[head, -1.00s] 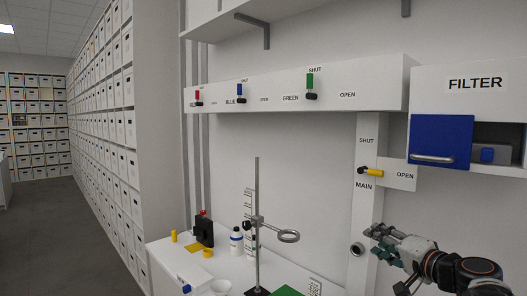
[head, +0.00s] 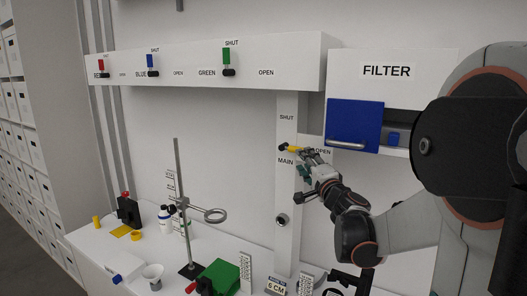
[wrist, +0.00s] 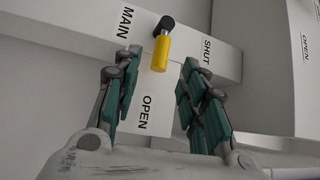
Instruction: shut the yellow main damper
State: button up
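The yellow main damper handle (head: 293,149) sits on a white vertical duct, its black pivot at the left and its yellow end pointing right toward OPEN. SHUT is printed above it and MAIN below. In the wrist view the handle (wrist: 160,53) also points toward OPEN, near the top middle. My gripper (head: 311,158) is at the handle's right end. In the wrist view my gripper (wrist: 167,75) is open, its two green-padded fingers apart, one on each side of the handle's line. I see no finger closed on the handle; contact cannot be told.
Red (head: 101,65), blue (head: 150,61) and green (head: 226,57) damper levers stand upright on the panel at left. A blue filter door (head: 354,122) hangs at right of the handle. The bench below holds a ring stand (head: 180,200), bottles and a green box (head: 222,275).

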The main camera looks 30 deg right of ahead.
aim_at(293, 148)
jog(key=x, duration=0.7)
jog(key=shift+w, duration=0.15)
jog(key=shift+c, duration=0.3)
grip_shut()
